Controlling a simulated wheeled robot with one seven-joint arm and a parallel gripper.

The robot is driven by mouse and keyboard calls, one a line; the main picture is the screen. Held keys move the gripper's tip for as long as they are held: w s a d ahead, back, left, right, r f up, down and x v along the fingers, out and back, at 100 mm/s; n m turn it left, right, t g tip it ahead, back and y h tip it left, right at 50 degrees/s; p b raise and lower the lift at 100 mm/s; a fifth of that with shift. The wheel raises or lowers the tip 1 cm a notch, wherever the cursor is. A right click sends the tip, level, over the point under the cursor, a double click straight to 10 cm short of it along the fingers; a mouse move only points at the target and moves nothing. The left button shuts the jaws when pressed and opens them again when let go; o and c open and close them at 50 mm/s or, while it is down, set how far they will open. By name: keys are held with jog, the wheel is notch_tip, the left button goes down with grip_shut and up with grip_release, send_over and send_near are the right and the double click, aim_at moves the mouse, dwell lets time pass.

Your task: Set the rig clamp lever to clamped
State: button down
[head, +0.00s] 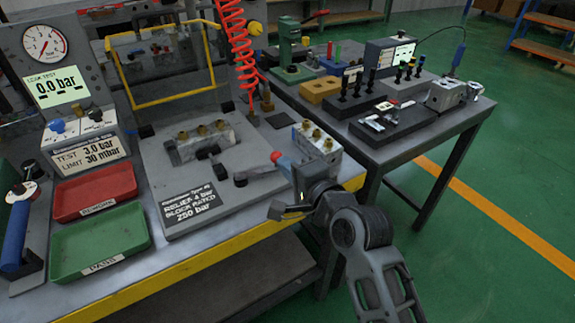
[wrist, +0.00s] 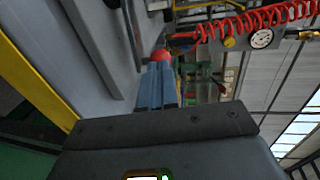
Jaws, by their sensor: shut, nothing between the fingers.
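The rig clamp lever shows as a red ball knob (head: 276,156) on a thin bar at the right side of the grey rig plate (head: 177,218). Dark clamp parts (head: 209,152) sit left of it, beside a valve block (head: 207,143) with brass fittings. My gripper (head: 281,163) is shut, its blue fingers pointing at the knob. In the wrist view the red knob (wrist: 160,55) appears right at the tips of the closed fingers (wrist: 161,68). The fingers are not around the knob; I cannot tell whether they touch it.
Another valve block (head: 318,140) stands just behind my gripper at the bench's right end. Red (head: 95,191) and green (head: 100,243) trays lie at the left. A red coiled hose (head: 236,50) hangs behind. A second table (head: 385,150) stands to the right.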

jog(key=shift+w+a, duration=0.15)
jog(key=shift+w, duration=0.05)
jog(key=shift+w+p, duration=0.4)
jog(key=shift+w, duration=0.8)
jog(key=shift+r, duration=0.1)
